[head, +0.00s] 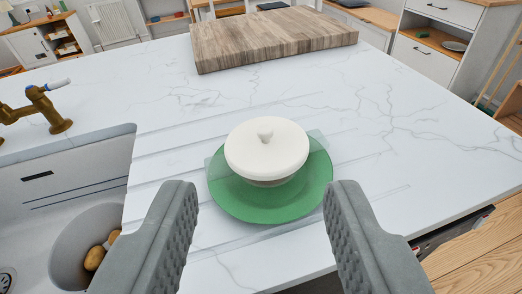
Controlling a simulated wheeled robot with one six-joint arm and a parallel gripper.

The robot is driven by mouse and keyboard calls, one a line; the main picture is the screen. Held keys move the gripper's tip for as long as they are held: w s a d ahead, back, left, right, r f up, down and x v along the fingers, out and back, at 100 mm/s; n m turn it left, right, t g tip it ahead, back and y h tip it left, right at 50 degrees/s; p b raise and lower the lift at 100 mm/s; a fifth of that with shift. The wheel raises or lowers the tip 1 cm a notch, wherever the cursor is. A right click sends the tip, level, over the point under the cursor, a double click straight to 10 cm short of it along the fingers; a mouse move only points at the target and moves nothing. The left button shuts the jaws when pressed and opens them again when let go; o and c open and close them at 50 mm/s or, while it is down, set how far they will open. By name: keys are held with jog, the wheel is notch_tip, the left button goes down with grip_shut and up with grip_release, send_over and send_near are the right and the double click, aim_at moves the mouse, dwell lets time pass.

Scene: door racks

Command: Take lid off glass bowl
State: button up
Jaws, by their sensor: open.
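A white round lid (262,155) with a small knob (265,136) sits on the glass bowl (267,183), of which only a little shows under the lid's near edge. The bowl stands on a green plate (270,208) on the white marble worktop. My gripper (262,200) is open and empty. Its grey fingers are at the left and right of the picture, nearer to me than the lid, with the plate and lid showing between them. Neither finger appears to touch the lid.
A sink (75,195) with a bowl of brown items is on the left, beside a brass tap (48,108). A thick wooden board (270,38) lies at the back. The worktop right of the plate is clear; its edge runs along the lower right.

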jog(key=w+r+m+g, duration=0.3)
jog(key=w+g, duration=0.3)
jog(key=w, duration=0.4)
jog(key=m+g, duration=0.4)
jog(key=g, duration=0.5)
send_near(264, 128)
jog(key=f, duration=0.3)
jog(key=shift+s+a+f, duration=0.2)
jog(key=shift+s, duration=0.1)
jog(key=shift+w+d+f, duration=0.15)
jog(key=shift+f, duration=1.25)
jog(key=shift+w+d+f, duration=0.1)
jog(key=shift+w+f, duration=0.1)
jog(key=shift+f, duration=1.25)
grip_shut()
